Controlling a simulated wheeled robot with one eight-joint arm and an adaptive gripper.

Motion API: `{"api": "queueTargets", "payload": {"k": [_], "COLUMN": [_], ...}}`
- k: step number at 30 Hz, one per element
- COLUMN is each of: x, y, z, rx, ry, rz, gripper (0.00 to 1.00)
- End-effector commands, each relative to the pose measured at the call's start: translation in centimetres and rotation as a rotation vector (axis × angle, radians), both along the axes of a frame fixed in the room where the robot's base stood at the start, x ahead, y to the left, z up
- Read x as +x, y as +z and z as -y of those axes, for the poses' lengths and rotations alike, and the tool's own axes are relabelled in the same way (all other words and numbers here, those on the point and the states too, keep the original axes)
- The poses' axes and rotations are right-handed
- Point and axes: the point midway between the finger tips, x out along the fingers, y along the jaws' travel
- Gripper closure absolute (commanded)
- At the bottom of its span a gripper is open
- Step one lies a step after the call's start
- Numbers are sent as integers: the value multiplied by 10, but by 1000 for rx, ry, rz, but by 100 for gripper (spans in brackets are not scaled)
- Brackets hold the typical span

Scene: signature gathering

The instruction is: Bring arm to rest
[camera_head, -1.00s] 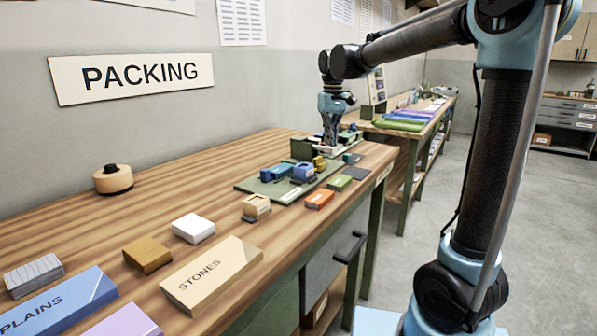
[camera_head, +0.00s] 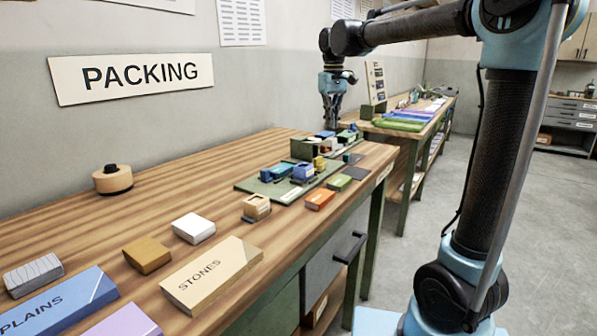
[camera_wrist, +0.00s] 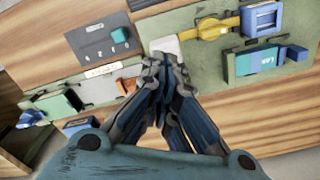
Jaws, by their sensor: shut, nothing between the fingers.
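My gripper (camera_head: 332,122) is above the far end of the wooden packing table (camera_head: 215,185), pointing down. In the wrist view my gripper (camera_wrist: 165,62) has its fingers together with nothing held between them. The fingertips overlap a pale piece on the bench in that view; I cannot tell the height between them. My arm reaches from the right column across the top of the head view.
A green board (camera_head: 270,188) with blue and yellow fixtures lies below and nearer than my gripper. An orange block (camera_head: 320,199) and a box marked STONES (camera_head: 211,275) are on the table. A second bench (camera_head: 405,130) stands beyond. The floor (camera_head: 400,255) at right is clear.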

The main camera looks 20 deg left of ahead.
Motion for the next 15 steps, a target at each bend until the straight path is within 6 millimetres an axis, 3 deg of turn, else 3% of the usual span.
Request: {"api": "queueTargets", "payload": {"k": [11, 15], "x": [0, -4], "y": [3, 0], "z": [1, 16], "rx": [0, 2], "ry": [-1, -20], "rz": [0, 4], "gripper": [100, 100]}}
